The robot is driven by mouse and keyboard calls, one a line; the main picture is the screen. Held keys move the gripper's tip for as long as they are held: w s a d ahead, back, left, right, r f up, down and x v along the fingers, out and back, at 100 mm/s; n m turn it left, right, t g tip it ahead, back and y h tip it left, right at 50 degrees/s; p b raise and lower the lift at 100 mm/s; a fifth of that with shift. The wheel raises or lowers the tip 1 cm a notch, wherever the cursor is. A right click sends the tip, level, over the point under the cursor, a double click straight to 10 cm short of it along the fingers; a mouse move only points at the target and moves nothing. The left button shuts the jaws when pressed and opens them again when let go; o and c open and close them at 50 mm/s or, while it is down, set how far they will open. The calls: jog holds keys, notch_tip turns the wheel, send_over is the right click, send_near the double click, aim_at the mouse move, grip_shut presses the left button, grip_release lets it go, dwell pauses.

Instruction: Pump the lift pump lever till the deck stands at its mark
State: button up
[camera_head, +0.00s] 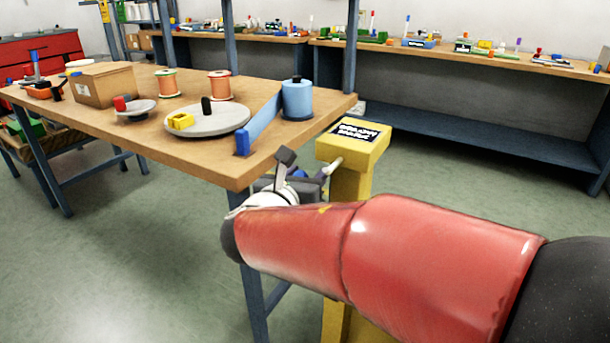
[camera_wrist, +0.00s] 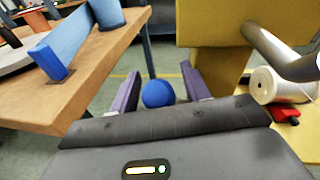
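A yellow post with a block-shaped head (camera_head: 352,147) and a dark label stands beside the workbench; its yellow side also shows in the wrist view (camera_wrist: 212,25). A pale metal rod (camera_head: 333,165) sticks out of the head; a metal rod (camera_wrist: 275,50) also shows in the wrist view. A blue ball knob (camera_wrist: 158,93) sits between the fingers of my gripper (camera_wrist: 160,85), with a visible gap on each side. My gripper is open. Whether the knob joins the rod is hidden. In the head view, my red arm covers much of the post. No deck or mark is clearly visible.
The wooden workbench (camera_head: 180,148) has its corner close to my gripper, with a blue cylinder (camera_head: 297,98) and a grey disc (camera_head: 205,121) on it. A white spool (camera_wrist: 268,84) and a red piece (camera_wrist: 285,114) lie right of my gripper. Green floor (camera_head: 440,170) is free beyond the post.

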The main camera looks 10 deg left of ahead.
jog(key=f+v, duration=0.1)
jog(key=v, duration=0.6)
jog(key=shift+s+r, duration=0.35)
jog(key=shift+r, duration=0.2)
jog(key=shift+a, duration=0.1)
